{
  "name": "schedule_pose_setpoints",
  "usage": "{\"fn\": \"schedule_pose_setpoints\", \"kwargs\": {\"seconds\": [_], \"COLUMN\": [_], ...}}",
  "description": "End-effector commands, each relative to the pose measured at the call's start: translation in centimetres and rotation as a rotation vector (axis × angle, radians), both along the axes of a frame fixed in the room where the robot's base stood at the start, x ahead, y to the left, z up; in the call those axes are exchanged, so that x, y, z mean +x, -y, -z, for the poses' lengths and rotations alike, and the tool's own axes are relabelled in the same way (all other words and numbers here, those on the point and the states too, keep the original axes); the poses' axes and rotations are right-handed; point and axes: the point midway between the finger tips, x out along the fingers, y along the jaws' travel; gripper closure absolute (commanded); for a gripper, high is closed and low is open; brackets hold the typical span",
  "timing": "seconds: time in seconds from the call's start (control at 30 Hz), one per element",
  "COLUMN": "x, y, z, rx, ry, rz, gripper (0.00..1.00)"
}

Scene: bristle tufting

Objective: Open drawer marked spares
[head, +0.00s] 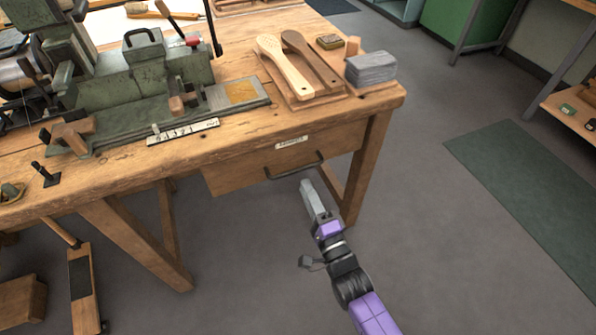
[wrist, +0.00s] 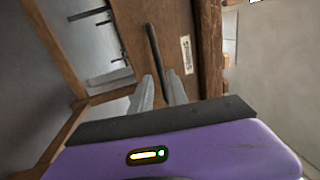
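The wooden drawer (head: 235,177) sits under the right end of the workbench and looks shut. Its white label (head: 291,142) is small; in the wrist view the label (wrist: 187,54) appears to read "SPARES". A black bar handle (head: 295,169) is on the drawer front below the label. My gripper (head: 307,184) is just in front of and below the handle's right part. In the wrist view its two grey fingers (wrist: 162,90) are apart, with the handle (wrist: 154,50) running toward the gap between them. I cannot tell whether they touch the handle.
The wooden workbench (head: 130,172) carries a green machine (head: 130,85), wooden brushes (head: 285,70) and a grey stack (head: 371,68). A bench leg (head: 367,165) stands right of the drawer. The grey floor around my arm is clear, with a green mat (head: 530,190) further right.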

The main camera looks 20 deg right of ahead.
Motion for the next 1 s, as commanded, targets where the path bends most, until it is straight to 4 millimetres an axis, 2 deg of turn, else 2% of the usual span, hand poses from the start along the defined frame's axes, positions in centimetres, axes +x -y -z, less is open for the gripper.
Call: {"fn": "schedule_pose_setpoints", "kwargs": {"seconds": [0.4, 0.57, 0.83, 0.93, 1.0], "x": [5.8, 6.8, 6.9, 6.9, 6.9], "y": [0.0, 0.0, 0.0, 0.0, 0.0], "z": [-1.1, -1.3, -1.3, -1.3, -1.3], "rx": [-0.003, -0.003, -0.003, -0.003, -0.003], "ry": [0.001, 0.001, -0.001, 0.000, 0.000], "rz": [0.002, 0.001, 0.001, 0.001, 0.001], "gripper": [0.80, 0.80, 0.80, 0.98, 1.00]}}
